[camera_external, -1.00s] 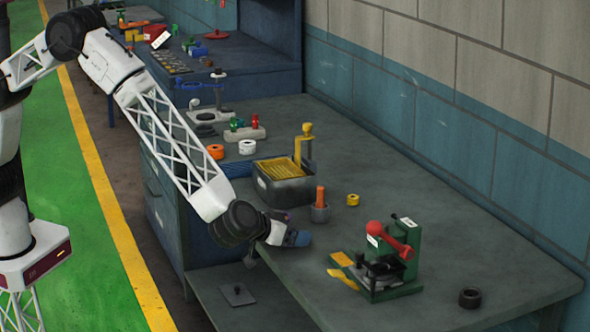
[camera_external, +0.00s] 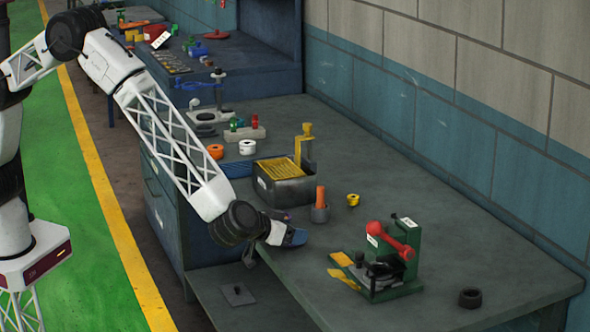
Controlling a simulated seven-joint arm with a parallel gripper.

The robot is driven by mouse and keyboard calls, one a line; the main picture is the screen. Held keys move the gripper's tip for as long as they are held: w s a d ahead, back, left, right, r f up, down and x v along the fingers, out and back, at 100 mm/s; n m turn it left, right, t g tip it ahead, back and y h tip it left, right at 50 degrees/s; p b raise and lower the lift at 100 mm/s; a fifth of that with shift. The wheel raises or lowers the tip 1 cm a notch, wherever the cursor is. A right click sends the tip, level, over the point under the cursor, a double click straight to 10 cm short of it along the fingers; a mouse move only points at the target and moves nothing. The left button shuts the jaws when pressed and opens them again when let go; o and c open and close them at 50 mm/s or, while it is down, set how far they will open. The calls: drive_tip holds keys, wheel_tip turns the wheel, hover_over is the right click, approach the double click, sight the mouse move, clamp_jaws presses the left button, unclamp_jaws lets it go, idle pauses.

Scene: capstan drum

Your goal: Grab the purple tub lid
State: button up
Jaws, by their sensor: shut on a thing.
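My gripper (camera_external: 284,236) is at the left edge of the grey workbench, low over the bench top and in front of the dark bin. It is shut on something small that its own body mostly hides. A blue part shows at the gripper's tip. I cannot tell from this view whether the lid rests on the bench or on a tub.
A dark bin (camera_external: 284,189) with yellow contents stands behind the gripper, beside a cup with an orange rod (camera_external: 320,205). A black ring (camera_external: 470,298) lies near the front.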

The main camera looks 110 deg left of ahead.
drive_tip(key=shift+r, duration=0.15)
drive_tip(key=shift+r, duration=0.45)
wheel_tip(320, 180, up, 3)
drive_tip(key=shift+f, duration=0.2)
drive_tip(key=s+d+r, duration=0.1)
drive_tip(key=s+d, duration=0.1)
drive_tip(key=s, duration=1.4)
drive_tip(key=shift+d+r, duration=0.1)
drive_tip(key=shift+r, duration=0.1)
